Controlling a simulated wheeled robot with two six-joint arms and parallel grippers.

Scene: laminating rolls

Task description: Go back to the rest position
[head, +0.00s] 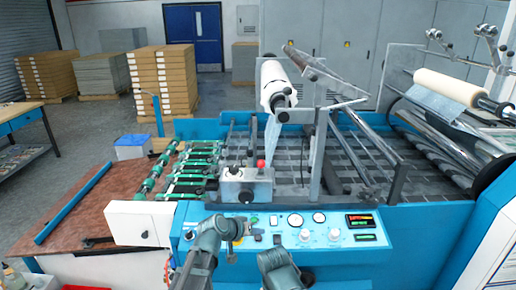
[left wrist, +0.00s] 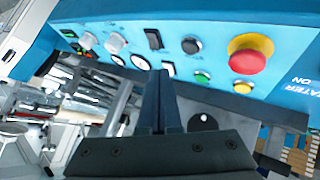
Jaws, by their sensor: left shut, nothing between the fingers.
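My left gripper (head: 240,229) is in front of the blue control panel (head: 340,257) of the laminating machine, near the panel's left part. In the left wrist view my left gripper (left wrist: 160,95) shows its two dark fingers pressed together with nothing between them. Behind the fingers is the control panel with a red emergency button (left wrist: 250,52) on a yellow collar, a green button (left wrist: 202,77) and a yellow button (left wrist: 242,87). The fingers' contact with the panel cannot be told. Part of my right arm (head: 280,270) shows at the bottom middle; its gripper cannot be made out.
A grey control box (head: 246,186) with a red knob stands above the panel. A white box (head: 140,223) sits to the left. A white film roll (head: 275,82) is mounted above the machine, and another roll (head: 447,86) is at the right. Stacked boards (head: 163,80) stand behind.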

